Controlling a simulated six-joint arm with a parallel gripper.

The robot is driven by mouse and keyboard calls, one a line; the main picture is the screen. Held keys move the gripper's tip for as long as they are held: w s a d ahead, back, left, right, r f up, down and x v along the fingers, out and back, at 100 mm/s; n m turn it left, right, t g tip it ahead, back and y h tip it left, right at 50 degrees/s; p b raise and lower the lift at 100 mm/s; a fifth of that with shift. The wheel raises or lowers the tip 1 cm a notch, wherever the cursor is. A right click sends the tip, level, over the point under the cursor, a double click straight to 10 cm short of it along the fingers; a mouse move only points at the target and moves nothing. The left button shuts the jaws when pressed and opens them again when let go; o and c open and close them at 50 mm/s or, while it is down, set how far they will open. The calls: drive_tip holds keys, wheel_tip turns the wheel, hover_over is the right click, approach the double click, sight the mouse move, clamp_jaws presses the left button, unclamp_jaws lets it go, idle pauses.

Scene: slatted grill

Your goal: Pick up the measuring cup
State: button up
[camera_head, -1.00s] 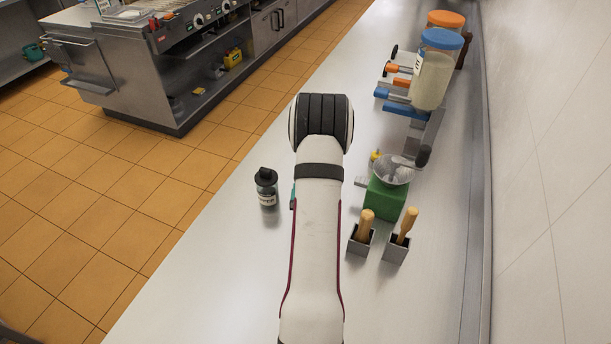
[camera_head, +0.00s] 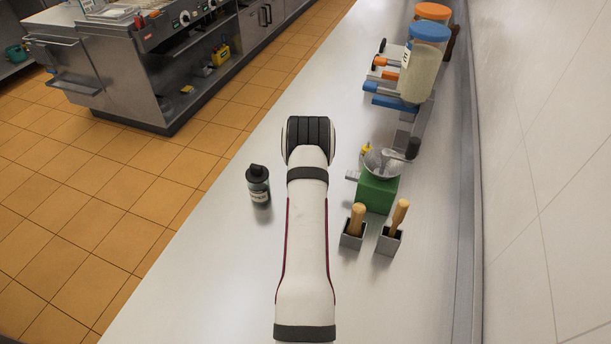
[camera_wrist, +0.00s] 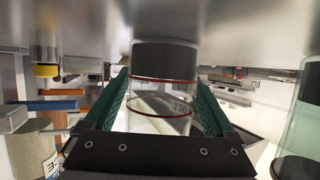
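My gripper (camera_wrist: 162,85) shows in the wrist view as two green fingers standing wide apart. Between or just beyond their tips is a clear cylinder (camera_wrist: 160,122) with red rings, faint markings and a dark grey band at one end. I cannot tell whether this is the measuring cup, or whether the fingers touch it. In the head view my arm hides the gripper and whatever is below it. To the right of the arm, a shiny metal bowl-like piece (camera_head: 380,160) with a dark handle rests on a green block (camera_head: 377,194).
A dark bottle (camera_head: 258,185) stands left of my arm. Two small holders with wooden-handled tools (camera_head: 356,220) (camera_head: 398,215) stand to the right. A blue-lidded jar (camera_head: 425,65) and an orange-lidded jar (camera_head: 433,12) are at the back right. The front counter (camera_head: 400,300) is clear.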

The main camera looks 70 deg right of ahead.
drive_tip(key=c, duration=1.2)
drive_tip(key=shift+o, duration=0.2)
wheel_tip(320, 180, up, 10)
drive_tip(key=w+a+r+n+t+y, duration=0.35)
drive_tip(key=w+a+r, duration=0.35)
drive_tip(key=w+a, duration=0.35)
drive_tip(key=w+a+r+n+t+y, duration=0.2)
drive_tip(key=w+a+r+n+t, duration=0.3)
drive_tip(key=w+a, duration=0.55)
drive_tip(key=a+r+n+y, duration=0.2)
drive_tip(key=a+r+y, duration=0.1)
drive_tip(key=a, duration=1)
drive_tip(key=a+r+n+y, duration=0.3)
drive_tip(key=a+r+y, duration=0.1)
drive_tip(key=a, duration=0.8)
drive_tip(key=shift+w+a+r, duration=0.3)
drive_tip(key=shift+a+r, duration=0.05)
drive_tip(key=shift+r, duration=0.45)
